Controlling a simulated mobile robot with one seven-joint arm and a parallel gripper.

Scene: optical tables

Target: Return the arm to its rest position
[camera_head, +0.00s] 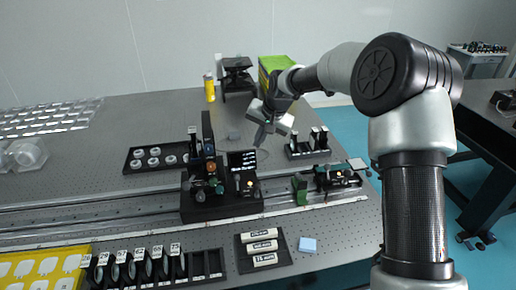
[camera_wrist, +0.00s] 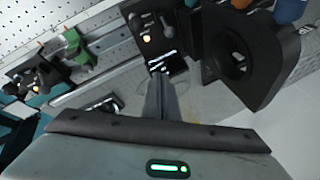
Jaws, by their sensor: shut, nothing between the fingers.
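My arm reaches in from the right over the optical table (camera_head: 120,115) in the head view. My gripper (camera_head: 262,136) hangs above the table, just behind the black optical mount (camera_head: 222,205) on the rail. In the wrist view my gripper (camera_wrist: 160,82) is shut, its fingers together with nothing between them. The mount's dark round part (camera_wrist: 235,60) shows close by at the upper right of the wrist view. I cannot tell the exact gap between the fingers and the mount.
A long rail (camera_head: 110,212) crosses the table, with a green-and-black stage (camera_head: 325,183) at its right. A black rack (camera_head: 308,145) with upright parts stands right of my gripper. A tray of rings (camera_head: 155,157) lies left, labelled boxes (camera_head: 263,247) in front. A yellow can (camera_head: 209,88) stands behind.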

